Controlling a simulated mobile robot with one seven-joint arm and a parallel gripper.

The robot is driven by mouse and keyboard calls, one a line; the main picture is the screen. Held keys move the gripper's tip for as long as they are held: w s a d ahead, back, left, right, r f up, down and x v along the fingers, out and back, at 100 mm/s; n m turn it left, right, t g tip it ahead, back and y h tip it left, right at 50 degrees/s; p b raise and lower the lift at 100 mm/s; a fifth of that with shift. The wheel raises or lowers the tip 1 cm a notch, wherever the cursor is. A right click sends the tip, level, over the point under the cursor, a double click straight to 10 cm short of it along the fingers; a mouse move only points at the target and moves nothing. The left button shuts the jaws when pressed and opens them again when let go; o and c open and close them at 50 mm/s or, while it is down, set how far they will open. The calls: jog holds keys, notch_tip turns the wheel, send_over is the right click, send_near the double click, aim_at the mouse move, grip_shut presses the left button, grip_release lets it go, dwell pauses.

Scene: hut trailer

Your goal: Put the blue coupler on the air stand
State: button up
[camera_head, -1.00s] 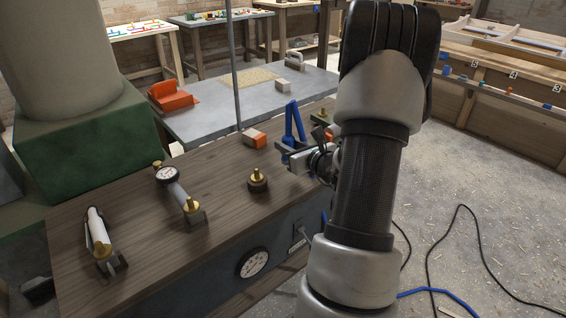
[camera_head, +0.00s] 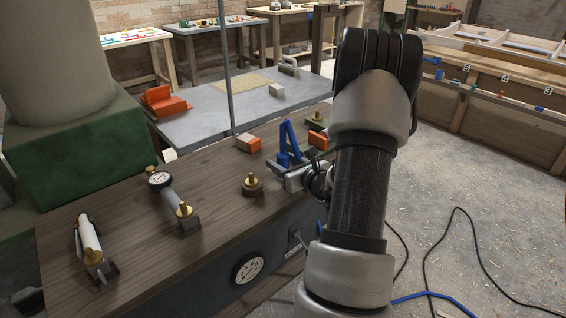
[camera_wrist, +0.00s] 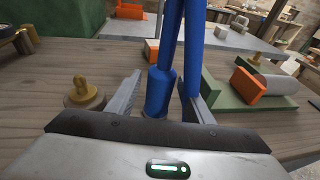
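The blue coupler (camera_wrist: 160,92) is an upright blue cylinder with a blue hose running up from its top. It is between the fingers of my gripper (camera_wrist: 163,88), which seems shut on it; the lower contact is hidden by the gripper body. In the head view the coupler (camera_head: 283,159) and its looped hose stand over the bench's far right part, at my gripper (camera_head: 290,172). A brass fitting on a dark round base, likely the air stand (camera_head: 252,184), stands left of it, also left in the wrist view (camera_wrist: 82,94).
Orange-ended blocks (camera_head: 248,144) lie behind, and a green holder (camera_wrist: 232,100) is right of the gripper. A gauge tool (camera_head: 172,195) and a white-barrelled tool (camera_head: 90,238) stand on the bench (camera_head: 135,228) at left. Bare wood lies between the left tools and the brass fitting.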

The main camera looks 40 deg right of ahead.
jog(key=shift+r, duration=0.25)
jog(key=p+v, duration=0.2)
jog(key=v, duration=1)
